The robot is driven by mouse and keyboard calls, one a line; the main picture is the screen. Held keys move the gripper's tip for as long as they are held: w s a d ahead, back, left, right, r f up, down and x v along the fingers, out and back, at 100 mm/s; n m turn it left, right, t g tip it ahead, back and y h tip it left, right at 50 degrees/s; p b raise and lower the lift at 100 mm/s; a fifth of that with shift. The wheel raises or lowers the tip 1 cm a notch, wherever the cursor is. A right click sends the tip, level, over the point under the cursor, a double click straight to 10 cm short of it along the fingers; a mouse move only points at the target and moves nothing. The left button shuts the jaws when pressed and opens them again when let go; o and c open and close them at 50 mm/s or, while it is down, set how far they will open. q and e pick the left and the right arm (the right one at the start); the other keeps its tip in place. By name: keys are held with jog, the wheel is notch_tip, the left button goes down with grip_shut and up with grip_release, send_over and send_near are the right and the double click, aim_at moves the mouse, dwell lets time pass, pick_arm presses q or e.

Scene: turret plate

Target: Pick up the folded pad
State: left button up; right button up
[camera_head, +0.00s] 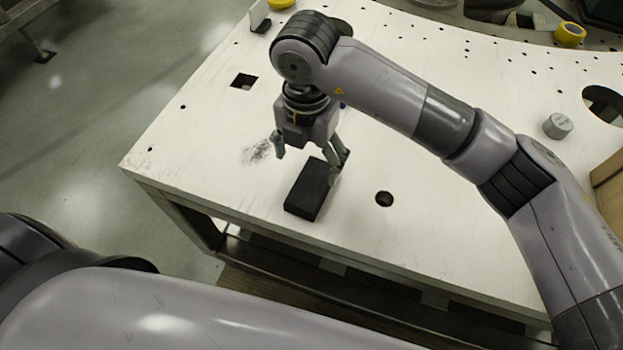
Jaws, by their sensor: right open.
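The folded pad (307,197) is a dark, flat, rectangular block lying on the white plate near its front edge. My right gripper (308,163) points down over the far end of the pad, with its fingers spread. One finger is to the left of the pad and the other overlaps the pad's right far edge in the picture. Whether that finger touches the pad I cannot tell. Nothing is held between the fingers. My left arm crosses the bottom left, and its gripper is out of the picture.
The white plate (200,150) has holes, including a round one (384,199) right of the pad and a square one at the far left. A grey cylinder (557,126) and a yellow tape roll (570,34) stand farther right. A brown box is at the right edge.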

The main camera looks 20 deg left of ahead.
aim_at(311, 183)
notch_tip(311, 183, down, 3)
jog(key=shift+r, duration=0.2)
jog(key=f+p, duration=0.1)
jog(key=f, duration=0.1)
jog(key=f+p, duration=0.2)
jog(key=shift+d, duration=0.4)
jog(key=shift+f, duration=0.65)
jog(key=shift+c, duration=0.5)
jog(key=c, duration=1.2)
jog(key=shift+o, duration=0.2)
jog(key=shift+r, duration=0.1)
jog(key=shift+a+r, duration=0.1)
jog(key=shift+r, duration=0.35)
notch_tip(311, 183, up, 19)
jog(key=b, duration=0.4)
